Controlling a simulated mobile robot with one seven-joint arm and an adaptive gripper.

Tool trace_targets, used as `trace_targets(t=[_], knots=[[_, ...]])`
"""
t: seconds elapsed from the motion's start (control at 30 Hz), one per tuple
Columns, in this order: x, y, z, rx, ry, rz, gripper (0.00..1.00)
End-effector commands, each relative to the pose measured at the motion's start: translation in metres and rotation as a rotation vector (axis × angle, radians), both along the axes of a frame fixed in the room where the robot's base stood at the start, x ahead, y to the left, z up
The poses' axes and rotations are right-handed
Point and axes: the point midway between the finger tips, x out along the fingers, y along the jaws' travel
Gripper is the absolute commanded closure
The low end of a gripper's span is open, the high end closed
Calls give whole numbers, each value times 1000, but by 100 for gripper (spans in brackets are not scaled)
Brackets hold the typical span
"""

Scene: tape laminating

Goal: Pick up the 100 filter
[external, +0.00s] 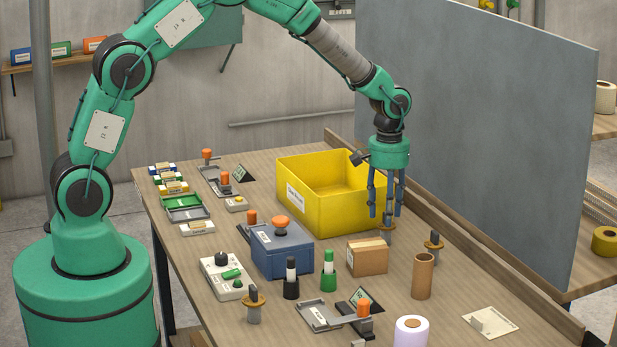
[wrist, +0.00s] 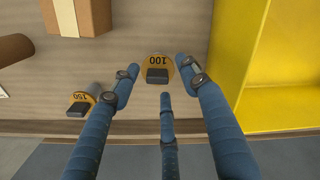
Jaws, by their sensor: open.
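The 100 filter (wrist: 158,66) is a round tan disc marked "100" with a dark block on it. In the external view the 100 filter (external: 387,229) stands on the table just below my gripper, partly hidden by the fingers. My gripper (external: 386,213) points down and is open, with its blue fingers apart. In the wrist view my gripper (wrist: 160,80) has two fingertips on either side of the disc and a third finger below it in the picture. Whether any finger touches the filter I cannot tell.
A similar filter marked 150 (wrist: 80,103) stands nearby; it also shows in the external view (external: 434,243). A yellow bin (external: 312,200) stands close beside the gripper. A cardboard box (external: 367,257) and a brown tube (external: 422,277) are in front. A raised ledge (external: 470,240) runs along the table's far edge.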

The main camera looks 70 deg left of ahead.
Motion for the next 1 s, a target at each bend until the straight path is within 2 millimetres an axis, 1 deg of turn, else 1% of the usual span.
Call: trace_targets(t=[0.17, 0.27, 0.5, 0.63, 0.77, 1.0], knots=[[0, 0, -2, -1, 1, 0, 55], [-1, -1, -8, 0, 1, 0, 55], [0, -4, -36, 0, 1, 0, 55], [-1, -4, -48, -1, 2, 0, 55], [0, -3, -52, 0, 0, 0, 55], [0, -3, -52, 0, 0, 0, 55]])
